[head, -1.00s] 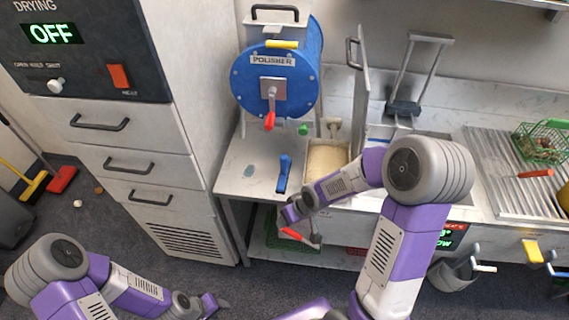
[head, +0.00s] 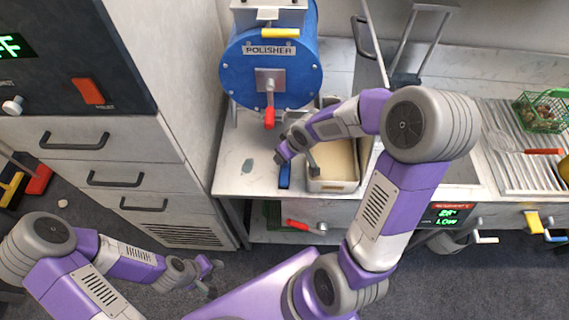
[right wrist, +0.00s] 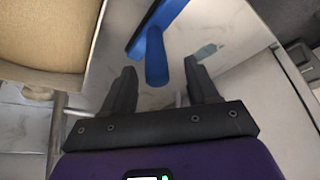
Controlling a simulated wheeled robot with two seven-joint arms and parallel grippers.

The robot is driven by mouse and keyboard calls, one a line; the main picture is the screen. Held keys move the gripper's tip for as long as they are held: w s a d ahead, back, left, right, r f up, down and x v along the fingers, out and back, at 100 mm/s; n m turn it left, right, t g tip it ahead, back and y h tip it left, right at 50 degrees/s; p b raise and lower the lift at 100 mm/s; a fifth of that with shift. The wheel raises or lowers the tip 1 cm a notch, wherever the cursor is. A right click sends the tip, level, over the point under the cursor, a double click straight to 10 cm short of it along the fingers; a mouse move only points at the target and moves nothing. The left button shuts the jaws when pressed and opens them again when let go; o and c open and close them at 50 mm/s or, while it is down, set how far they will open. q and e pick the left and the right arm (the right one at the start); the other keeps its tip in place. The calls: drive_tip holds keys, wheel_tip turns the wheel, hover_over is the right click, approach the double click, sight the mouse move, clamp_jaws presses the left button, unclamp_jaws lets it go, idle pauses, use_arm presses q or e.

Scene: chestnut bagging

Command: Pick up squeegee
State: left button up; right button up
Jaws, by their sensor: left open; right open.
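The blue squeegee (head: 284,176) lies on the white countertop in front of the polisher. My right gripper (head: 297,161) is open over the counter by the squeegee and partly covers it in the head view. In the right wrist view the squeegee (right wrist: 156,58) shows a long blue bar and a handle whose end points toward the space between the open fingers (right wrist: 160,76). Nothing is held, and I cannot tell whether the fingers touch the handle. My left gripper (head: 211,277) is open and empty, low at the left, away from the counter.
The blue polisher drum (head: 270,72) with a red lever stands behind the squeegee. A tan-filled tray (head: 334,186) is just right of it. A drawer cabinet (head: 120,160) stands left. A green basket (head: 541,110) sits at the far right. Bare countertop lies left of the squeegee.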

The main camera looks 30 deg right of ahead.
sight(284, 172)
drive_tip(key=b+x, duration=0.1)
drive_tip(key=x, duration=0.3)
drive_tip(key=shift+s+d, duration=0.1)
drive_tip(key=shift+d, duration=0.1)
clamp_jaws()
